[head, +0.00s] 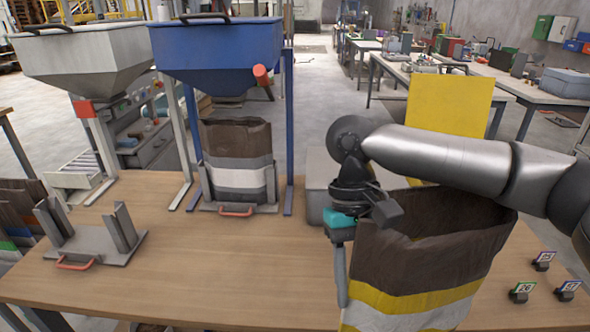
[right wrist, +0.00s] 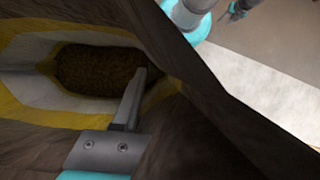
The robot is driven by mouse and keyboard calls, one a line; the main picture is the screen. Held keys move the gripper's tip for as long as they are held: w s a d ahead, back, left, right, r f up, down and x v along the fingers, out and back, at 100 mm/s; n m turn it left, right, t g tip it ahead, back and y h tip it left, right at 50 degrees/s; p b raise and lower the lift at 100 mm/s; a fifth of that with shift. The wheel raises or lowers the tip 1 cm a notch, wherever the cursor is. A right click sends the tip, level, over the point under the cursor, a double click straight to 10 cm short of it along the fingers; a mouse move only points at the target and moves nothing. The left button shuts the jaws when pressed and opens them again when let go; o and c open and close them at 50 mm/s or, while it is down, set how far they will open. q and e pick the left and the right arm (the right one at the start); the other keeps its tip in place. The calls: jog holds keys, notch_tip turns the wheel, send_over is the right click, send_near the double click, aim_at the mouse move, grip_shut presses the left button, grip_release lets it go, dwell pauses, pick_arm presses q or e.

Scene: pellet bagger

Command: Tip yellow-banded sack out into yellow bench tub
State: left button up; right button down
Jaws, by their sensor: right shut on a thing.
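The yellow-banded sack (head: 430,275) is dark brown with yellow and white bands. It stands open-topped at the front right, its lower end cut off by the frame. My right gripper (head: 342,265) is shut on its left rim, one finger outside. The right wrist view looks into the sack (right wrist: 90,25), where brown pellets (right wrist: 100,70) lie at the bottom; a finger shows inside the mouth. A yellow upright panel (head: 450,125) stands behind the sack; I cannot tell whether it belongs to the yellow tub. No tub opening is visible. My left gripper is not seen.
A blue hopper (head: 217,50) stands over a second sack (head: 238,160) with grey and white bands. A pale hopper (head: 85,55) and an empty sack holder (head: 95,240) are left. Small number tags (head: 543,261) sit at right. The wooden bench (head: 200,275) is clear in the middle.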

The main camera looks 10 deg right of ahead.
jog(key=shift+w+d+r+n+h, duration=0.15)
jog(key=shift+w+n+h, duration=0.15)
jog(key=shift+w+n, duration=0.45)
jog(key=w+d+r+n+t+p, duration=0.2)
jog(key=w+d+n, duration=0.6)
jog(key=n, duration=0.8)
jog(key=w+d+r+n+t+p, duration=0.2)
jog(key=w+d+r+n+t, duration=0.4)
jog(key=n, duration=1)
jog(key=shift+w+d+t, duration=0.6)
jog(key=shift+w+d, duration=0.95)
jog(key=shift+d, duration=0.6)
